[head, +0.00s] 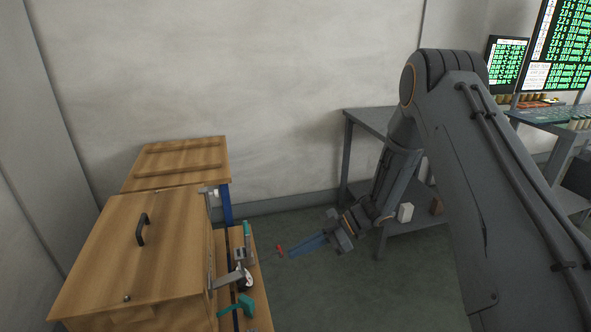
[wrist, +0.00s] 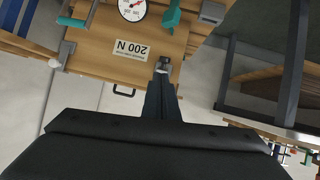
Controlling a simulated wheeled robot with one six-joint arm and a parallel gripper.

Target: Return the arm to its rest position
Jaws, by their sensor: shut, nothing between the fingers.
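My arm reaches down from the right in the head view, and my gripper (head: 291,251) points left toward the wooden bench unit, with a visible space between them. In the wrist view my gripper (wrist: 163,66) shows its fingers together, with nothing seen between them. Beyond the fingertips is a wooden panel (wrist: 100,48) with a "200 N" label (wrist: 129,49), a round dial gauge (wrist: 132,8) and a teal handle (wrist: 172,14).
A wooden box with a black handle (head: 142,229) stands at the left, with teal-handled clamps (head: 240,305) on its right side. A grey shelf table (head: 372,122) stands behind my arm. Screens (head: 556,45) are at the far right. Open floor (head: 330,290) lies between.

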